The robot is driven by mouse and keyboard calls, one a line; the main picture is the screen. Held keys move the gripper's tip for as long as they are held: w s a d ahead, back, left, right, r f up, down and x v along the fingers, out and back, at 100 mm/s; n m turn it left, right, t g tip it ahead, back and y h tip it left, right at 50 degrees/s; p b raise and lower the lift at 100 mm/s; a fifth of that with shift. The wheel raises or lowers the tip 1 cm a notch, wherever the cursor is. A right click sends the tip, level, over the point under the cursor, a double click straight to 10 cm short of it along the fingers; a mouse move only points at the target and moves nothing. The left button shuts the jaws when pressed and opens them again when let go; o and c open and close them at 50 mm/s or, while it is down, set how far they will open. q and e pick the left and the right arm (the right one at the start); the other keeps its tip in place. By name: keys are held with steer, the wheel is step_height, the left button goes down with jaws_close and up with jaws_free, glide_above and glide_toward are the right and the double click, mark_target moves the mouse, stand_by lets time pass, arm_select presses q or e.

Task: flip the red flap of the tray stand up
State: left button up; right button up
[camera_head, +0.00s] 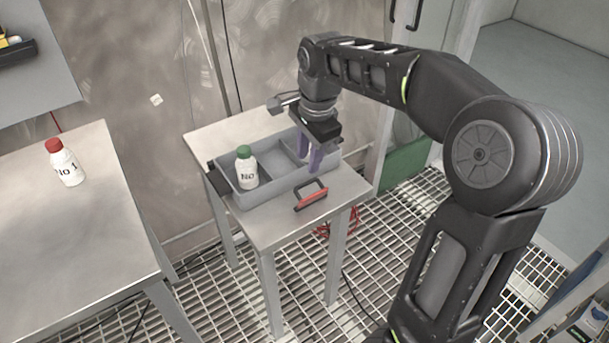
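The tray stand (270,232) is a small metal table with a grey divided tray (282,192) on it. The red flap (312,199) is a red bar with a black frame at the stand's front right, in front of the tray. My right gripper (310,160) points down over the tray's right part, behind and above the flap and apart from it. Its two purple fingers look parted, with nothing seen between them. A white bottle with a green cap (247,168) stands in the tray's left compartment. My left gripper is out of view.
A metal table (85,240) at the left holds a white bottle with a red cap (64,163). A wall is close behind the stand. Grating floor (225,305) lies in front, with red cable (340,222) by the stand's right leg.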

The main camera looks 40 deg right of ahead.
mark_target(305, 183)
steer(key=f, duration=0.5)
steer(key=w+f, duration=0.1)
steer(key=f, duration=0.1)
steer(key=shift+w+f+b, duration=0.1)
steer(key=shift+f+b, duration=0.25)
steer(key=shift+b, duration=0.05)
steer(key=shift+c, duration=0.4)
jaws_close()
